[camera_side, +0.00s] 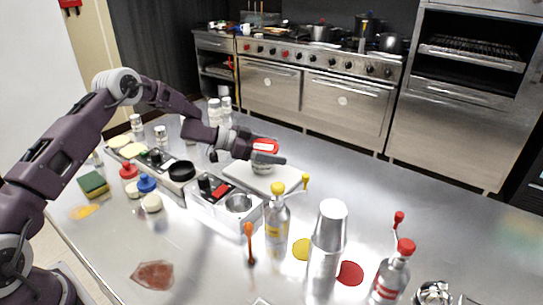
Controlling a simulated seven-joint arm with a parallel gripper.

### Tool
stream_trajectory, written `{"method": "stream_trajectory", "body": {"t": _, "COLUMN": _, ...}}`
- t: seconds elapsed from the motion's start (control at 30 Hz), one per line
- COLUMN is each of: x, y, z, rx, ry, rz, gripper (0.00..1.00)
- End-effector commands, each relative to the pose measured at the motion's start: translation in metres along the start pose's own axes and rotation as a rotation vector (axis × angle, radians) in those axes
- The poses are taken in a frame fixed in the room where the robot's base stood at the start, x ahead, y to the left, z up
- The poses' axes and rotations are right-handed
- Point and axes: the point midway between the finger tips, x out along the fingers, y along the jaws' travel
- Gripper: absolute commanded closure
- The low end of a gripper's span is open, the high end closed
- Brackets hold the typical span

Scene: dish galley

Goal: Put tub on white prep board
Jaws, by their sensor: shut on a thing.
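The tub (264,146) has a red top with a pale patch and a clear or grey lower part. My gripper (268,158) is shut on the tub, and its fingers hide part of the tub's side. The tub is upright, over the white prep board (285,179) in the middle of the counter. I cannot tell whether its bottom touches the board or hangs slightly above it.
A yellow-topped bottle (277,225) and a steel cup stack (328,240) stand in front. The counter right of the board is clear.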

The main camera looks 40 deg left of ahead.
Motion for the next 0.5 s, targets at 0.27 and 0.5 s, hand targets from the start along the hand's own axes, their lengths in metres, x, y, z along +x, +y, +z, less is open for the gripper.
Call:
{"method": "stream_trajectory", "body": {"t": 0.27, "x": 0.0057, "y": 0.0002, "z": 0.0125, "rx": 0.0, "ry": 0.002, "rz": 0.0, "gripper": 0.74}}
{"method": "stream_trajectory", "body": {"t": 0.5, "x": 0.0065, "y": 0.0001, "z": 0.0154, "rx": 0.0, "ry": 0.0, "rz": 0.0, "gripper": 0.0}}
